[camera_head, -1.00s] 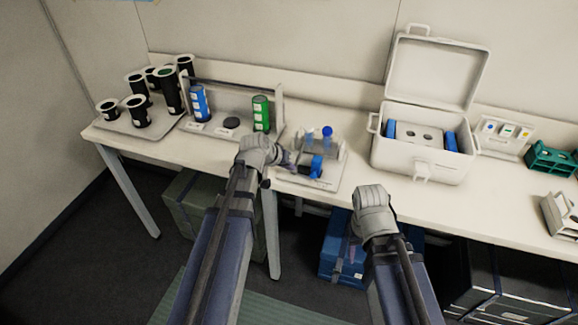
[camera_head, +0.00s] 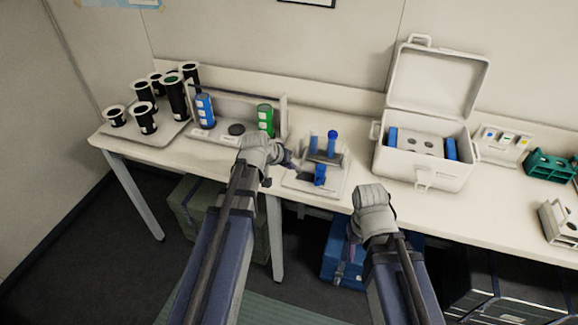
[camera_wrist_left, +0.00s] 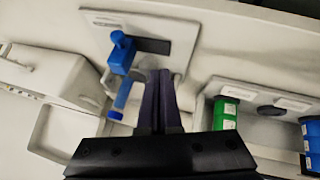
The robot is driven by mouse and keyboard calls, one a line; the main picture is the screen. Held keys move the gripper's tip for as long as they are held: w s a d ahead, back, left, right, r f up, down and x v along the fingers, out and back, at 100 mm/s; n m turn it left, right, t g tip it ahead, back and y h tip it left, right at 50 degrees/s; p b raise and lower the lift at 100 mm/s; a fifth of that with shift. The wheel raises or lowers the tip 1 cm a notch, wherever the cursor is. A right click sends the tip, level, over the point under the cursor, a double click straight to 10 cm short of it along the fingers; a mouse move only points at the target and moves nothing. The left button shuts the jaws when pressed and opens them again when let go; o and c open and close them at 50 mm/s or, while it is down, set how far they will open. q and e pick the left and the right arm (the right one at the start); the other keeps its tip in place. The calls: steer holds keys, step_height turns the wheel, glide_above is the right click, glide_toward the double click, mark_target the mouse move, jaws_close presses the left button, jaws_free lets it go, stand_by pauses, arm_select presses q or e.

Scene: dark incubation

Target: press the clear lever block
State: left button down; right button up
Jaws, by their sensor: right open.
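A small pale station (camera_head: 318,187) stands at the table's front edge, right of my left gripper. It carries blue-topped upright pieces (camera_head: 332,143) at the back and a blue block (camera_head: 320,175) in front. In the left wrist view the blue block (camera_wrist_left: 121,52) has a round knob and sits beside a dark strip on the plate. I cannot clearly make out a clear lever part. My left gripper (camera_head: 294,162) points at the station's left side; its fingers (camera_wrist_left: 157,75) look shut with nothing between them. My right gripper (camera_head: 372,192) is open, in front of the table, right of the station.
A rack with a blue canister (camera_head: 205,110) and a green canister (camera_head: 265,119) stands left of the station. Black cups (camera_head: 145,118) stand on a tray farther left. An open white case (camera_head: 425,160) stands to the right, with bare tabletop between.

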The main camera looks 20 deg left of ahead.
arm_select(q)
steer(key=s+f+p+v, duration=0.1)
steer(key=p+v, duration=0.4)
steer(key=v, duration=0.4)
steer(key=shift+s, duration=0.45)
arm_select(e)
step_height(320, 180, up, 7)
steer(key=shift+f, duration=0.2)
arm_select(q)
steer(key=shift+r, duration=0.15)
steer(key=s+d+f+m+g+y+b, duration=0.1)
steer(key=s+d+f+m+g+y, duration=0.1)
steer(key=s+d, duration=0.5)
steer(key=s+d+f+m+g+y+b, duration=0.2)
steer(key=s+d+f+g, duration=0.3)
steer(key=s+d, duration=0.3)
steer(key=shift+d+f+m+b, duration=0.3)
steer(key=shift+d+f+m, duration=0.2)
steer(key=shift+d+f, duration=0.1)
arm_select(e)
step_height(320, 180, down, 4)
